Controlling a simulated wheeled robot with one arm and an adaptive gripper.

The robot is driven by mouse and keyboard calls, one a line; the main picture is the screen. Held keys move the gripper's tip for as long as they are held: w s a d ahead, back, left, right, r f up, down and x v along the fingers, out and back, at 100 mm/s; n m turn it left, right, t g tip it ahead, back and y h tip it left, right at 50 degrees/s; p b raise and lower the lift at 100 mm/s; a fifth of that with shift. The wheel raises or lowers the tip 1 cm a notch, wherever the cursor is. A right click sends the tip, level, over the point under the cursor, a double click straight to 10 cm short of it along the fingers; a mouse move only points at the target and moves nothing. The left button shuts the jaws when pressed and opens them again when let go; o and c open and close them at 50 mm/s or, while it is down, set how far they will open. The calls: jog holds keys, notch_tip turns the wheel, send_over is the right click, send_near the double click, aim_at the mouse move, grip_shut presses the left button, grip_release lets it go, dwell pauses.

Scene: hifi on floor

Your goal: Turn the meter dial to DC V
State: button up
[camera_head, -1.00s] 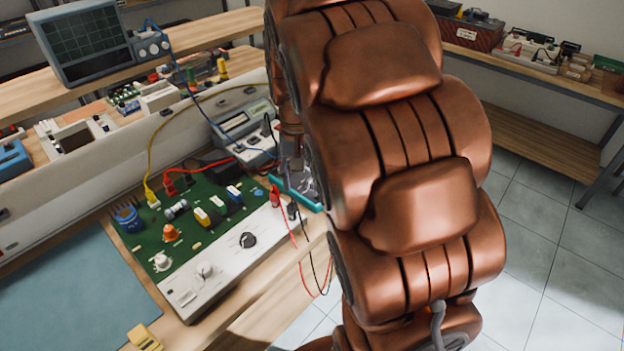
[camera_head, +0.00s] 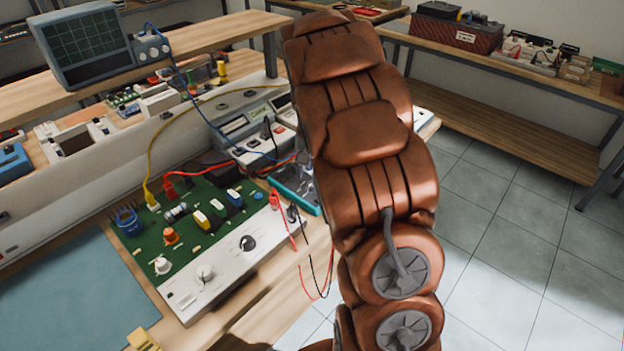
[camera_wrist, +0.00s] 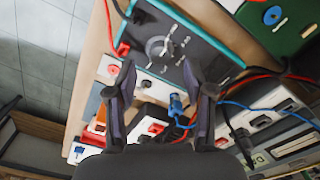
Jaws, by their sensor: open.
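The meter is a dark grey box with a teal rim. It lies on the bench to the right of the green circuit board in the head view (camera_head: 309,206), partly hidden behind my arm. In the wrist view the meter (camera_wrist: 205,32) fills the upper middle. Its round grey dial (camera_wrist: 158,48) sits towards the left part of its face. The dial's markings and setting are too small to read. My gripper (camera_wrist: 158,66) is open and empty, its two fingertips apart on either side of the dial in the picture. I cannot tell whether they touch the meter. The head view hides my gripper.
A green circuit board (camera_head: 190,233) with a white knob panel (camera_head: 220,272) lies left of the meter. Red and black leads (camera_head: 318,283) hang over the bench edge. Bench instruments (camera_head: 240,120) stand behind, with blue and yellow cables. Tiled floor is free at right.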

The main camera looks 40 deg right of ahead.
aim_at(312, 184)
jog(key=shift+f+p, duration=0.35)
jog(key=shift+f, duration=1.65)
grip_shut()
